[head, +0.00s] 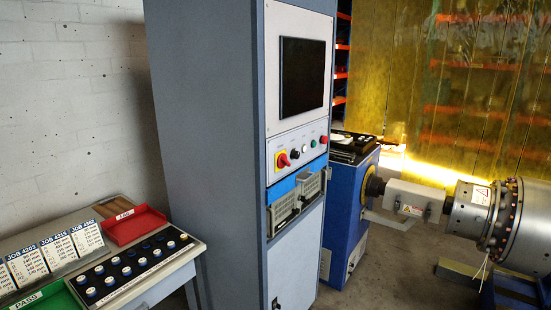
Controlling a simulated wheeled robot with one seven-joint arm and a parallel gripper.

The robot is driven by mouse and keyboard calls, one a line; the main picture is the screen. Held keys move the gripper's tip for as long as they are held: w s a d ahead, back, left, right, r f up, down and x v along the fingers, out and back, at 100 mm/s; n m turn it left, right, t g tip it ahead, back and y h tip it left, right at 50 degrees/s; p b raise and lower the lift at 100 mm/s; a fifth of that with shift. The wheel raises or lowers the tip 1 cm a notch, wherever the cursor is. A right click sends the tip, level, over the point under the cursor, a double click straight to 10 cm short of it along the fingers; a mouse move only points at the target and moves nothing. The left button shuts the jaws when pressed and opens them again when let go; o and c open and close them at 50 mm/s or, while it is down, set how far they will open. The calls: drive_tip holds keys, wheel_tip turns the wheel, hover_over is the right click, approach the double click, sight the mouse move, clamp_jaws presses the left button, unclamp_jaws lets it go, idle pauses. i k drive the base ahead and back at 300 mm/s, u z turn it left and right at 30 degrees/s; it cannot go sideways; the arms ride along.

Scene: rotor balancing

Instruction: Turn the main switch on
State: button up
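The main switch (283,160) is a red rotary handle on a yellow plate, at the left end of the light control panel on the tall grey-blue cabinet (211,120). Its handle looks tilted rather than upright, but its on or off marking is too small to read. To its right on the same panel are a dark knob (293,153), a light button and a green one, and a red button (323,139). The screen (302,76) above is dark. My gripper is not in view.
A bench at lower left holds a red tray (132,224), a green tray (50,299), job cards and a rack of capped weights (130,267). A blue machine (345,210) and a large grey rotor (515,225) stand right of the cabinet. Open floor (395,262) shows between them.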

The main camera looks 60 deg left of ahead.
sight(281, 161)
drive_tip(key=u, duration=0.95)
drive_tip(key=i, duration=1.2)
drive_tip(key=u, duration=1.4)
drive_tip(key=i, duration=0.25)
drive_tip(key=u, duration=0.15)
